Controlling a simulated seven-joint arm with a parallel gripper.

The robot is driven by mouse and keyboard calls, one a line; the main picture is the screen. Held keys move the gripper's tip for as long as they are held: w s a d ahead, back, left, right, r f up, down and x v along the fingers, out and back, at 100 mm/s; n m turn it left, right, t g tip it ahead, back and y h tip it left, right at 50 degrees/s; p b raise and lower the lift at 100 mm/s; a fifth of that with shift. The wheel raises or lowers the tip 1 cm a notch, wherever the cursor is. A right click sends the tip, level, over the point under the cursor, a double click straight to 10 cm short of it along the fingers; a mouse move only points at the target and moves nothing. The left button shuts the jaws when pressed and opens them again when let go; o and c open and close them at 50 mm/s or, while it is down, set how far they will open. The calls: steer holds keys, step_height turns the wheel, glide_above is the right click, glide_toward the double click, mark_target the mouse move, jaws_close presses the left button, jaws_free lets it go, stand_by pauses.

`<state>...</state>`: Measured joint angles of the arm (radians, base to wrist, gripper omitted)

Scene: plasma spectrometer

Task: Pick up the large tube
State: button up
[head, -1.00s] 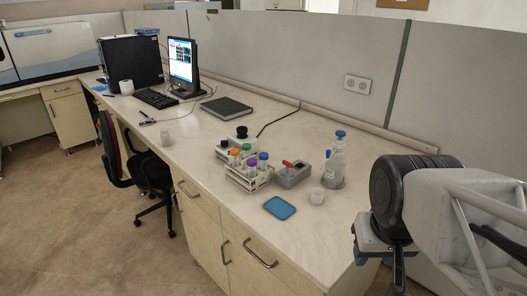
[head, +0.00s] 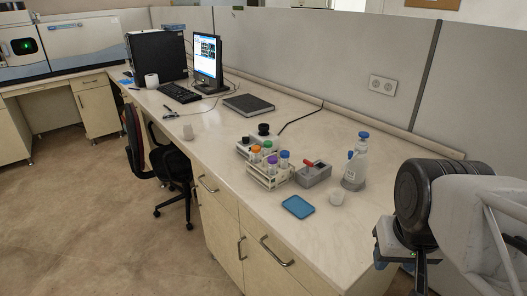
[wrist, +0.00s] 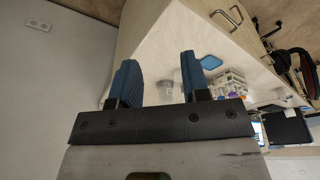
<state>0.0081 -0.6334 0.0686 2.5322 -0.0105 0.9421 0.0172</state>
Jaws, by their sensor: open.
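Capped tubes stand upright in a white rack (head: 268,178) on the bench in the head view. Their caps are orange, green, purple (head: 272,160) and blue (head: 285,155). I cannot tell by size which is the large tube. In the wrist view the rack (wrist: 232,82) is small, beyond and right of my fingers. My gripper (wrist: 158,62) is open and empty, its two blue fingers spread apart. It is well away from the rack; in the head view my arm is at the far right, off the bench's near end.
A monitor (head: 208,60), keyboard (head: 181,93) and chair (head: 165,165) are farther left. The bench front is clear.

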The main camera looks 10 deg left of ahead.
stand_by(0.5)
steer(key=w+a+r+n, duration=0.2)
steer(key=w, duration=0.5)
steer(key=w+a+r+n, duration=0.1)
steer(key=w+a+r, duration=0.15)
steer(key=w, duration=0.45)
steer(key=n+g, duration=0.3)
steer(key=n, duration=0.8)
glide_above(256, 147)
steer(key=f, duration=1.2)
steer(key=shift+s+d+f, duration=0.3)
steer(key=shift+s+f, duration=0.05)
steer(key=shift+w+a+f, duration=0.2)
steer(key=shift+a+f, duration=0.05)
steer(key=shift+f, duration=1.3)
